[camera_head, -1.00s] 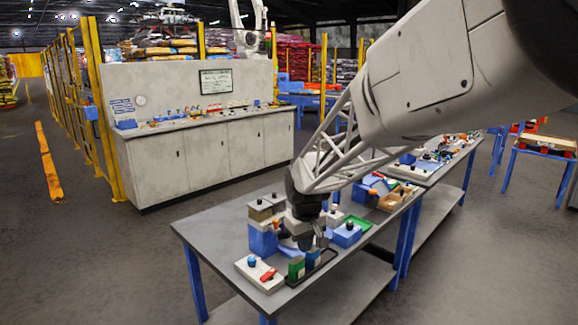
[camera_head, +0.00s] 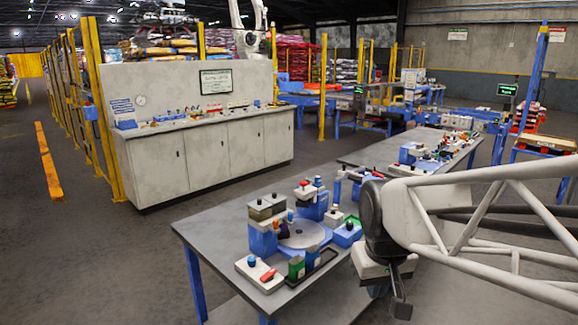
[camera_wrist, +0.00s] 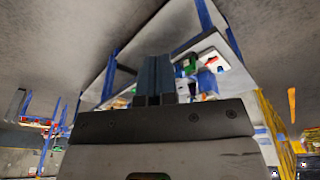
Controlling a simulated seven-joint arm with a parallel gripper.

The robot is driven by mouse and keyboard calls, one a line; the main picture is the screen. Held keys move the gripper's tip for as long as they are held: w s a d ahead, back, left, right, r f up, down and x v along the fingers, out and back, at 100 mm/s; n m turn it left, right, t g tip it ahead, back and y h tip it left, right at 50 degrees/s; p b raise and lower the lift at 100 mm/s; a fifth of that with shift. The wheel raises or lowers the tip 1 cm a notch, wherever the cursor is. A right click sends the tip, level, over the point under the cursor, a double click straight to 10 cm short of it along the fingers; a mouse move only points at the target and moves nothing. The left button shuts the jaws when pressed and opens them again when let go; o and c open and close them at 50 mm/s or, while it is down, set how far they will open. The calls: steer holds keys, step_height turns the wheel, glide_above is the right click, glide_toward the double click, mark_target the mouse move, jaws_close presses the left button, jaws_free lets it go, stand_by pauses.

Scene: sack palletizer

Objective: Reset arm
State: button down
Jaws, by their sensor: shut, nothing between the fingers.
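My gripper (camera_head: 401,306) hangs at the near right edge of the grey table (camera_head: 205,240) in the head view, out past the tabletop and pointing down. In the wrist view my gripper's two dark fingers (camera_wrist: 153,76) are together and hold nothing. My white lattice arm link reaches in from the right of the head view. On the table, a blue and white device with a round grey disc (camera_head: 302,235) stands apart from my gripper, to its left.
A white box with a red lever (camera_head: 260,274) and a black tray (camera_head: 318,262) sit on the table's near side. A second table (camera_head: 375,155) with small parts stands behind. A long white cabinet (camera_head: 205,155) is at the back left. Open floor lies between.

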steer(key=s+d+f+m, duration=0.1)
steer(key=s+d+m, duration=0.1)
steer(key=s, duration=0.9)
steer(key=shift+d+f+t, duration=0.15)
steer(key=shift+d+t, duration=0.15)
steer(key=shift+d, duration=0.15)
steer(key=shift+w, duration=0.1)
stand_by(1.3)
